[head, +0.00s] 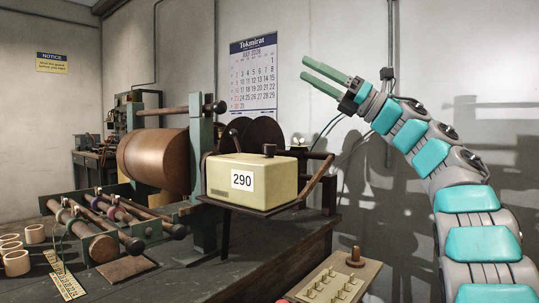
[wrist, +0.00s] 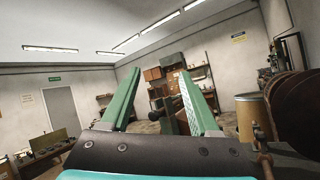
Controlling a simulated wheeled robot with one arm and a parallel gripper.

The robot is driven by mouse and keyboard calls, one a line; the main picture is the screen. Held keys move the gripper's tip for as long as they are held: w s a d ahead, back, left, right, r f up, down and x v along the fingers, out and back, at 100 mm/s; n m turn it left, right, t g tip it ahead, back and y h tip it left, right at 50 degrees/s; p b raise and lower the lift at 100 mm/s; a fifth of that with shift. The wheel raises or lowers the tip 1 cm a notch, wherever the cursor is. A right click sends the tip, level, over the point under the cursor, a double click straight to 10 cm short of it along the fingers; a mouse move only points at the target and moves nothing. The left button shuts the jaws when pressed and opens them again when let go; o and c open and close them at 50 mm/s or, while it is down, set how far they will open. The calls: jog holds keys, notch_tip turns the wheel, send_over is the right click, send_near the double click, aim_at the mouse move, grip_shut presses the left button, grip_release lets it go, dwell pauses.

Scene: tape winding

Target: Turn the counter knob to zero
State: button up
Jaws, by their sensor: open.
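The counter (head: 252,181) is a cream box on a stand at the middle of the head view, with a white plate reading 290 on its front. A dark knob (head: 269,150) sticks up from its top. My gripper (head: 326,76) is raised above and to the right of the counter, in front of the wall, well apart from the knob. Its two green fingers are spread and nothing is between them. The gripper's fingers also show in the wrist view (wrist: 161,95), pointing across the room; the counter box is not clearly seen there.
A large brown drum (head: 155,160) and green frame (head: 203,180) stand left of the counter, with dark discs (head: 262,135) behind it. Rods with rollers lie at the front left, beside tan rings (head: 16,262). A board with pegs (head: 333,282) is at the front right.

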aim_at(270, 148)
jog(key=s+a+f+n+g+h, duration=0.1)
jog(key=s+f+n+g+h, duration=0.25)
jog(key=f, duration=0.45)
jog(key=s+a+f+n+g+h, duration=0.1)
jog(key=s+f+n+g+h, duration=0.1)
jog(key=s+f+n+g, duration=0.45)
jog(key=a, duration=0.2)
jog(key=w+a+m+t+b, duration=0.1)
jog(key=a, duration=0.2)
jog(key=a+f+t+b, duration=0.1)
jog(key=a, duration=0.1)
jog(key=shift+w+a, duration=0.15)
jog(key=shift+a, duration=0.1)
jog(key=shift+r, duration=0.1)
grip_shut()
